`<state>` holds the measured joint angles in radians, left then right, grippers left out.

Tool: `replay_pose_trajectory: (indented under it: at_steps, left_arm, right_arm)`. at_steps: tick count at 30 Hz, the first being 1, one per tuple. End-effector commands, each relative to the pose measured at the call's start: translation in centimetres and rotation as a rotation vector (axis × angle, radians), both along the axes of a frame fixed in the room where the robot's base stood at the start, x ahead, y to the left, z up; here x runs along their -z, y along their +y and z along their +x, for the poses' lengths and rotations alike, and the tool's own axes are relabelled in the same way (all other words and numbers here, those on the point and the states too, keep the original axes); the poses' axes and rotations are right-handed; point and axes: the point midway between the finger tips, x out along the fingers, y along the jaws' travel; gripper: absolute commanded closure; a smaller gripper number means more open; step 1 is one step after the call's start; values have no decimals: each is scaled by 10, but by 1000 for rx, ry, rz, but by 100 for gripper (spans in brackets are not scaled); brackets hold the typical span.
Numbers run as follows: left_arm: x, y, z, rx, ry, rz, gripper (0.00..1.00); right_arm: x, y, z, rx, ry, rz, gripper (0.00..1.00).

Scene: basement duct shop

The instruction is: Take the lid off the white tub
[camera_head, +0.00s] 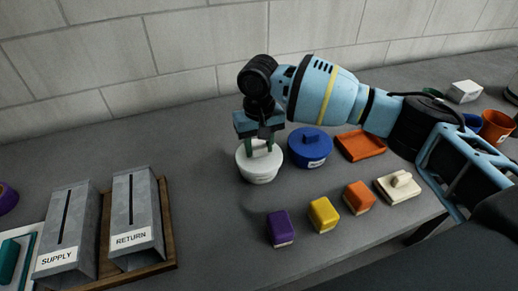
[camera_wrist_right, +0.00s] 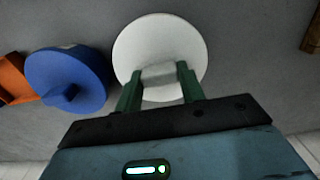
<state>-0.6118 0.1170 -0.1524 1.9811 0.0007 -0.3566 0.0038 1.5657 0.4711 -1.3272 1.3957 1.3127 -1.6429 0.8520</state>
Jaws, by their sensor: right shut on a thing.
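The white tub (camera_head: 258,172) stands on the grey bench, with its white lid (camera_head: 243,158) on top. The lid fills the middle of the right wrist view (camera_wrist_right: 160,40) as a pale disc with a block-shaped knob (camera_wrist_right: 158,74). My right gripper (camera_head: 262,146) comes down from above, and its green fingers (camera_wrist_right: 158,82) are shut on the lid's knob. The lid appears to sit on the tub; I cannot tell whether there is any gap. My left gripper is not in view.
A blue lidded tub (camera_head: 310,147) stands close on the right, also in the wrist view (camera_wrist_right: 70,78). An orange tray (camera_head: 360,145) lies beyond it. Purple (camera_head: 280,228), yellow (camera_head: 323,214) and orange (camera_head: 359,197) blocks stand in front. Two metal slotted boxes (camera_head: 137,215) stand on the left.

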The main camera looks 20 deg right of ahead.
Motion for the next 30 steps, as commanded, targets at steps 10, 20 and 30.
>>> replay_pose_trajectory:
  at_steps: [10, 20, 30]
  left_arm:
    - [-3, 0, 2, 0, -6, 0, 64]
    - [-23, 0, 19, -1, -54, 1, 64]
    - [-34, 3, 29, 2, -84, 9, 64]
  right_arm:
    - [-29, 1, 0, -1, -3, 2, 83]
    - [-45, 23, -61, -7, -5, 1, 83]
    - [-50, 47, -130, -4, -3, 1, 83]
